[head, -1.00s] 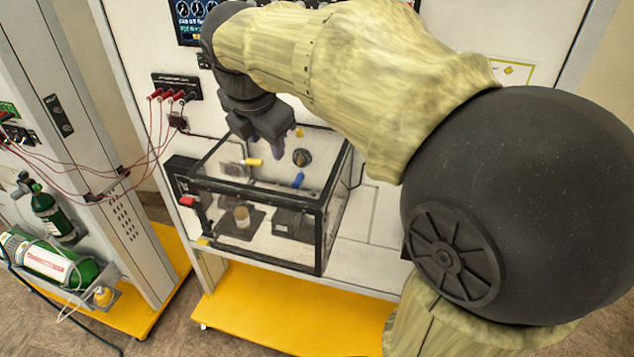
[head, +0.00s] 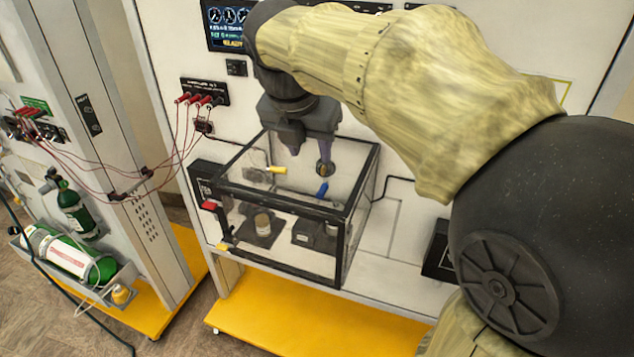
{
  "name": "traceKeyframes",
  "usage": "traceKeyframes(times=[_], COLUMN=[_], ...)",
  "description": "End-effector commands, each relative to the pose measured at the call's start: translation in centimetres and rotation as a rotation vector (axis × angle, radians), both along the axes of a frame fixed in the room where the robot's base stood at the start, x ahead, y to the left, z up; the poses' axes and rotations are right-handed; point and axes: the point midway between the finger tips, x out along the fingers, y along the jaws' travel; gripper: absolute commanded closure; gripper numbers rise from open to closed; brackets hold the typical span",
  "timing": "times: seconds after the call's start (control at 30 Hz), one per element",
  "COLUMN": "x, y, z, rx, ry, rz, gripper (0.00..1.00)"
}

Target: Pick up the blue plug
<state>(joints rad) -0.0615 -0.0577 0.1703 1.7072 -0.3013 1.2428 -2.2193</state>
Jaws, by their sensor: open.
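The blue plug (head: 322,190) is a small blue piece at the glass-walled, black-framed box (head: 341,240), towards its back right. It looks tilted. My gripper (head: 308,165) hangs from the arm over the back of the box, pointing down. Its two fingers are spread, with nothing seen between them. The fingertips are a little above and behind the blue plug in the picture; the exact gap in depth cannot be told. A yellow plug (head: 278,170) lies to the left of the blue one.
Inside the box are a small jar (head: 262,222) and a dark block (head: 306,234). Red leads run from a socket panel (head: 204,92) on the left. A yellow base (head: 290,318) lies below. A screen (head: 230,25) is behind.

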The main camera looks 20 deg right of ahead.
Motion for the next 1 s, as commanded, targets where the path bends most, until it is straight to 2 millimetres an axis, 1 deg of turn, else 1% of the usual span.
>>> traceKeyframes(times=[0.03,0.3,0.43,0.53,0.87,1.0], x=[0.2,1.7,2.2,2.4,2.5,2.8], y=[-0.3,-1.3,-1.7,-1.8,-1.9,-2.1], z=[-0.8,-5.1,-6.8,-7.3,-7.5,-8.6], rx=[-0.001,0.000,-0.001,0.000,0.000,0.001], ry=[0.005,0.005,0.003,0.000,0.001,0.004], rz=[-0.002,-0.002,-0.001,-0.001,-0.001,-0.001], gripper=[0.59,0.59,0.59,0.59,0.59,0.59])
